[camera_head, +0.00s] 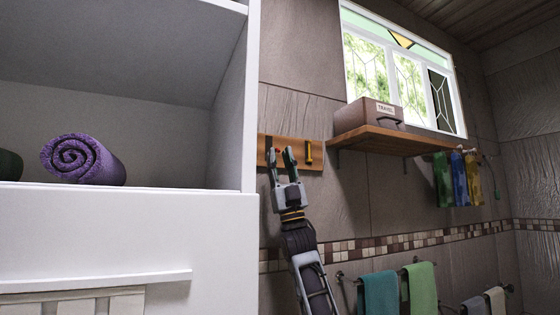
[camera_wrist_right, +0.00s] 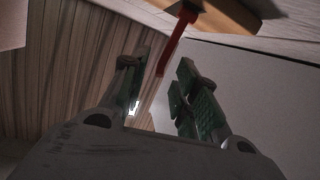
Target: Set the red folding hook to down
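The red folding hook (camera_wrist_right: 175,45) shows in the right wrist view as a thin red bar running from the wooden board (camera_wrist_right: 222,15) toward the gap between my right fingers. In the head view only a small red bit of it (camera_head: 277,150) shows, the rest hidden by my right gripper. My right gripper (camera_head: 280,154) is raised in front of the wall board, fingers pointing up and spread apart. In the right wrist view the gripper (camera_wrist_right: 157,68) is open, with nothing clamped between its fingers. I cannot tell whether a finger touches the hook. My left gripper is out of view.
A yellow hook (camera_head: 309,152) is on the same board, just right of my gripper. A white cabinet (camera_head: 225,225) holding a rolled purple towel (camera_head: 84,160) stands close on the left. A wooden shelf (camera_head: 378,142) with a box (camera_head: 376,113) juts out on the right. Towels (camera_head: 379,292) hang below.

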